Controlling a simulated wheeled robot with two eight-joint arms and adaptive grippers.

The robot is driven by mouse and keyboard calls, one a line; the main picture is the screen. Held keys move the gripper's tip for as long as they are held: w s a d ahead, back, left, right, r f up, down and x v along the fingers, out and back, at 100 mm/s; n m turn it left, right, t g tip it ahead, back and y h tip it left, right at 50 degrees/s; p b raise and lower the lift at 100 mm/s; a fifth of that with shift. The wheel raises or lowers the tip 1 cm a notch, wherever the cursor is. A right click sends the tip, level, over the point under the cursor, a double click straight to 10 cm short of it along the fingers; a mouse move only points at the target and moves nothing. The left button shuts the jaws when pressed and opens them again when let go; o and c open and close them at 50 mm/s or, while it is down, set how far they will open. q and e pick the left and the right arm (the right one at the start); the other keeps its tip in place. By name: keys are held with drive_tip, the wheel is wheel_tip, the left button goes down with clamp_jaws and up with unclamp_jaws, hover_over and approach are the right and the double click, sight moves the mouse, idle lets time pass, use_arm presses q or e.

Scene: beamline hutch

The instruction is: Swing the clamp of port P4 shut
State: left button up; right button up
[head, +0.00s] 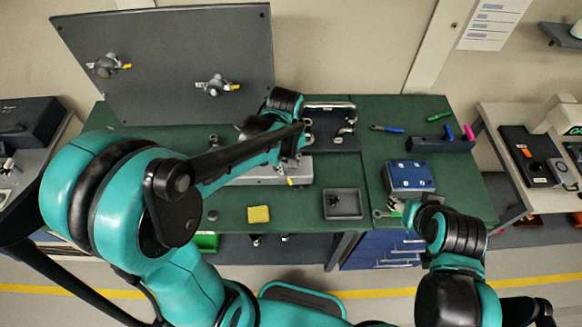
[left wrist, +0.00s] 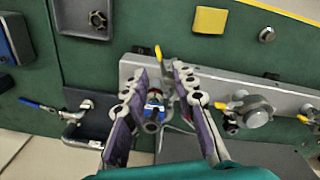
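A pale metal rail (head: 270,171) with clamp fittings lies on the green bench, partly hidden by my left arm. In the left wrist view, a fitting (left wrist: 154,104) with a blue part and a yellow-tipped lever (left wrist: 158,54) is between the fingers of my left gripper (left wrist: 160,82). The fingers stand apart, one either side; contact is not clear. Another clamp (left wrist: 249,112) with a yellow tip sits further right on the rail. No port label is readable, so I cannot tell which is P4. My right gripper (head: 397,209) is by the blue box; its finger state is unclear.
An upright grey panel (head: 165,50) bears two yellow-tipped clamps. On the bench (head: 230,212) are a yellow block (head: 258,214), a grey tray (head: 343,204), a dark tray (head: 330,143) with metal parts, a blue box (head: 409,176) and a blue-handled tool (head: 386,128).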

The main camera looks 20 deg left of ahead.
use_arm(q)
drive_tip(key=shift+w+d+f, duration=0.1)
drive_tip(key=shift+w+d, duration=0.1)
drive_tip(key=shift+d, duration=0.05)
wheel_tip(320, 180, down, 8)
drive_tip(key=shift+r+b, duration=0.1)
drive_tip(key=shift+b, duration=0.3)
clamp_jaws()
